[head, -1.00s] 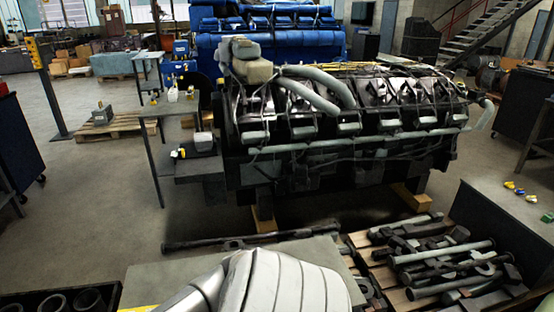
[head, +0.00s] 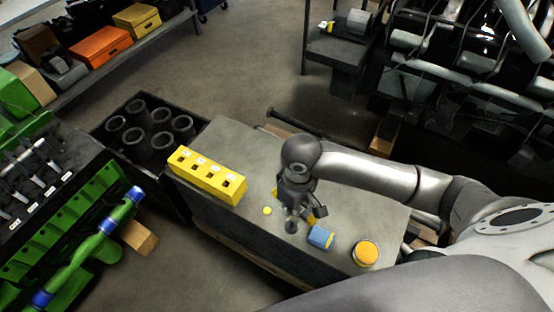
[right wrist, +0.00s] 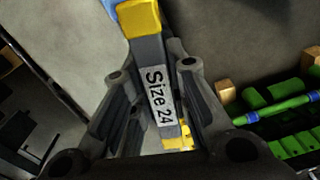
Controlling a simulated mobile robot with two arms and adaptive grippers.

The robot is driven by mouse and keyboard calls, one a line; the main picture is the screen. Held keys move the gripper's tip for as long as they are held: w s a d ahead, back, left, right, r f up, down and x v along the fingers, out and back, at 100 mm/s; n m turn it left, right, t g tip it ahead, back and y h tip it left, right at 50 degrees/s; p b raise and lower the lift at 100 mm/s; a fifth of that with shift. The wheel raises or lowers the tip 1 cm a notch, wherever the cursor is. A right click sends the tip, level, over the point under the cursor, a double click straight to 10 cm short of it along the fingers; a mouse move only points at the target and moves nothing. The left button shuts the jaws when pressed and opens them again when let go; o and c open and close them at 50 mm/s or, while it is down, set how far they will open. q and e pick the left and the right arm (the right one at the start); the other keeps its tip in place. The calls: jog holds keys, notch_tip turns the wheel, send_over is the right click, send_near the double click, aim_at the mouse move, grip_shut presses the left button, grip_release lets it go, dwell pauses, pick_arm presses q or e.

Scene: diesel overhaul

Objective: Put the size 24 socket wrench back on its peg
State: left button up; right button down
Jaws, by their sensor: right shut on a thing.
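The size 24 socket wrench (right wrist: 157,90) fills the middle of the right wrist view. Its grey body carries a "Size 24" label, and yellow parts show at both ends. My right gripper (right wrist: 152,75) is shut on it, with a finger on either side. In the head view my right gripper (head: 300,222) is over the grey bench top (head: 235,142), and little of the wrench can be made out there. A rack with labelled silver tools (head: 38,160) stands at the left; I cannot tell which place bears size 24. My left gripper is not in view.
A yellow block with labelled slots (head: 206,176) sits on the bench left of the gripper. A dark crate of cylinders (head: 101,129) and green trays (head: 75,240) flank the floor gap.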

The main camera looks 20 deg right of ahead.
jog(key=w+a+f+n, duration=0.1)
jog(key=w+f+n, duration=0.1)
jog(key=w+n, duration=0.65)
jog(key=w+a+f+n, duration=0.25)
jog(key=w+n, duration=0.35)
jog(key=n, duration=0.6)
pick_arm(q)
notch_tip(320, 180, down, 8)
jog(key=b, duration=0.7)
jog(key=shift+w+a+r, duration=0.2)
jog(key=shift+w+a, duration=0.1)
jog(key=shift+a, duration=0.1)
pick_arm(e)
notch_tip(320, 180, down, 8)
jog(key=shift+d+r, duration=0.15)
jog(key=shift+d, duration=0.2)
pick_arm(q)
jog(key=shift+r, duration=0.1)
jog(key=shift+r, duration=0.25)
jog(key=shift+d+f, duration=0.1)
